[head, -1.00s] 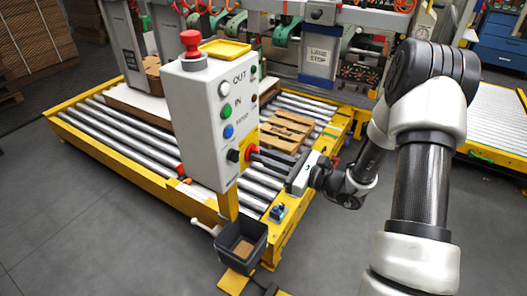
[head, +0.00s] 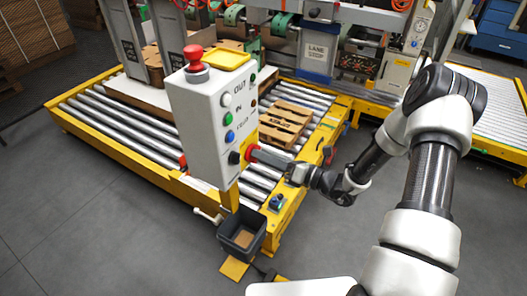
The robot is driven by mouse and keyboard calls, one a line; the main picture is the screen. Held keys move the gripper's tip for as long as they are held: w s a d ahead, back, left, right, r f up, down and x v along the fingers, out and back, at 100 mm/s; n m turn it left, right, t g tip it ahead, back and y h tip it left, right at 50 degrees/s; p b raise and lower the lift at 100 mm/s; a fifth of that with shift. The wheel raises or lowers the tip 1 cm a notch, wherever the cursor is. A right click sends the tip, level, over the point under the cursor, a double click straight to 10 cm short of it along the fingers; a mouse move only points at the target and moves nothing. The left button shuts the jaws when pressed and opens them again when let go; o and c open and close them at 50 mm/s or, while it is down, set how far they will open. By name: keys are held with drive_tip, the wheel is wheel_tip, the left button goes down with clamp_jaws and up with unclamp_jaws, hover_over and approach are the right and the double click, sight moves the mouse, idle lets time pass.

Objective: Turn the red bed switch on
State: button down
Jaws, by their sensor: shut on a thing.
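The red bed switch (head: 250,153) sticks out low on the right side of a white control box (head: 200,130). My gripper (head: 255,154) reaches in from the right with its fingers at the switch. It is shut on the switch, and its fingers partly hide it. The angle of the switch cannot be read clearly from this view.
The box front carries a black knob (head: 234,158) and white, green and blue buttons. A grey bin (head: 242,232) stands below. A roller conveyor (head: 115,125) runs behind.

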drive_tip(key=shift+f+m, duration=0.15)
drive_tip(key=shift+m, duration=0.55)
drive_tip(key=c, duration=1.8)
unclamp_jaws()
drive_tip(key=shift+o, duration=0.2)
drive_tip(key=v, duration=1.7)
drive_tip(key=shift+d, duration=0.25)
drive_tip(key=shift+s, duration=0.1)
